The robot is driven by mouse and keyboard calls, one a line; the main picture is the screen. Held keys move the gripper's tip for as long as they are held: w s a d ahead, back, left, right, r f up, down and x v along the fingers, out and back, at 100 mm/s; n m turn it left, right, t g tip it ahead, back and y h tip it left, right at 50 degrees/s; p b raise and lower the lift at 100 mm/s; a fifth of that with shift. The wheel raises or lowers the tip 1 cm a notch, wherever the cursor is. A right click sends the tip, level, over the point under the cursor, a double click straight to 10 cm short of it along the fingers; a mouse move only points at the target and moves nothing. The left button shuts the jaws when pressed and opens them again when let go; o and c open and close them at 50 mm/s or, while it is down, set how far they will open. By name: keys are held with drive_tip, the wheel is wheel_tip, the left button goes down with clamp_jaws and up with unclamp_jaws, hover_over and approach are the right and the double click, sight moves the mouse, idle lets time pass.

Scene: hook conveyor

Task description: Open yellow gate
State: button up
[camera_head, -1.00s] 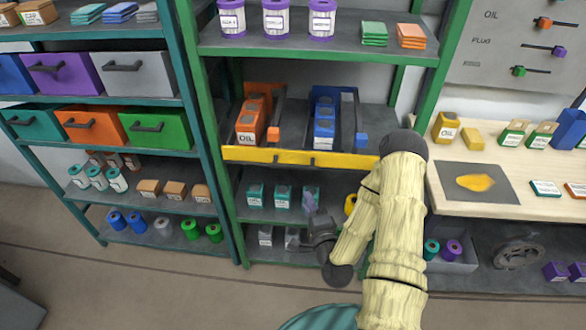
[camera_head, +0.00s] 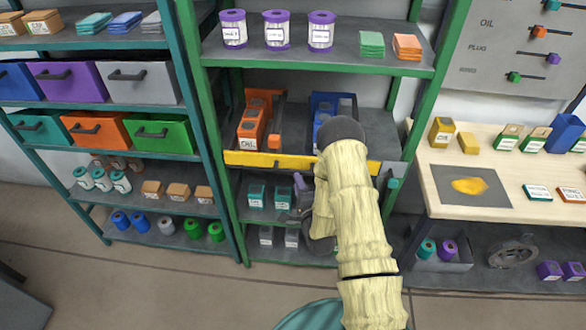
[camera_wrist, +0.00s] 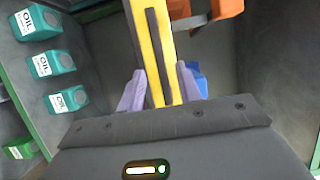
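The yellow gate (camera_head: 257,159) is a long horizontal bar across the front of the middle shelf of the green rack. It also shows in the wrist view (camera_wrist: 145,30), with a dark handle strip (camera_wrist: 154,50) along it. My gripper (camera_wrist: 161,78) has two purple fingers spread apart, one on each side of the bar as seen from the wrist. I cannot tell whether they touch it. In the head view my gripper (camera_head: 300,186) is just below the bar, partly hidden by my arm, which also covers part of the gate's right half.
Behind the gate stand orange oil boxes (camera_head: 252,130) and blue boxes (camera_head: 322,122), partly hidden. Teal oil boxes (camera_head: 256,197) stand on the shelf below. A wooden workbench (camera_head: 431,187) is to the right, and a drawer rack (camera_head: 97,155) to the left.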

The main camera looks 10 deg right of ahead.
sight(293, 170)
drive_tip(key=w+p, duration=0.1)
drive_tip(key=w, duration=0.5)
drive_tip(key=shift+w+a, duration=0.1)
drive_tip(key=shift+a, duration=0.1)
clamp_jaws()
